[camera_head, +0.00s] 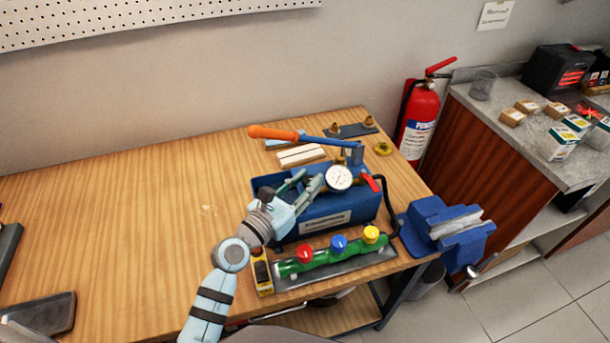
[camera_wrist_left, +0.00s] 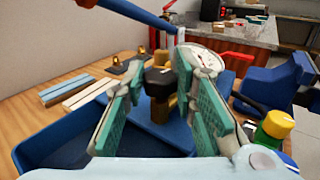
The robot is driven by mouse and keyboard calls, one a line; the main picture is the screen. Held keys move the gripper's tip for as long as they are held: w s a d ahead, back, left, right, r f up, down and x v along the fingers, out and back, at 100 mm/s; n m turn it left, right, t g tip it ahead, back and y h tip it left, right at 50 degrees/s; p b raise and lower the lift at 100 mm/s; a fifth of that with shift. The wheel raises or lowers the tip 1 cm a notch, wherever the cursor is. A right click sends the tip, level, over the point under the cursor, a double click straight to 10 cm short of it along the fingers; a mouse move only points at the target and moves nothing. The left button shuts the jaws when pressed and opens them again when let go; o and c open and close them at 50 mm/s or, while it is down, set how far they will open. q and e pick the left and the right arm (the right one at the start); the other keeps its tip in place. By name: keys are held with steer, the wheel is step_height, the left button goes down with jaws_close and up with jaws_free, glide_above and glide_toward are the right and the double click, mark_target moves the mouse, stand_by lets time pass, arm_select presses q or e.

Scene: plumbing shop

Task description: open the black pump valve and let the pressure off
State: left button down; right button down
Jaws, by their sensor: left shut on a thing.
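The blue test pump (camera_head: 345,208) stands on the wooden bench, with a round white gauge (camera_head: 339,178) and an orange-gripped lever (camera_head: 275,132) above it. The gauge's reading is too small to tell. The black pump valve (camera_wrist_left: 158,77) is a dark knob on a brass body, seen between my finger pads in the left wrist view. My left gripper (camera_head: 313,180) reaches over the pump's tank from the left and is shut on the black valve. In the head view the gripper hides the valve. My right gripper is in neither view.
A red-handled valve (camera_head: 371,183) and black hose sit right of the gauge. A green manifold (camera_head: 325,258) with red, blue and yellow knobs lies in front, beside a yellow instrument (camera_head: 262,275). A blue vise (camera_head: 445,225) is at the bench's right edge. The bench's left is mostly clear.

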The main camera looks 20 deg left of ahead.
arm_select(q)
steer(key=c, duration=1.3)
jaws_free()
steer(key=shift+c, duration=0.2)
steer(key=shift+s+a, duration=0.15)
steer(key=shift+s, duration=0.15)
steer(key=v, duration=1.1)
steer(key=shift+s, duration=0.2)
steer(key=shift+a, duration=0.1)
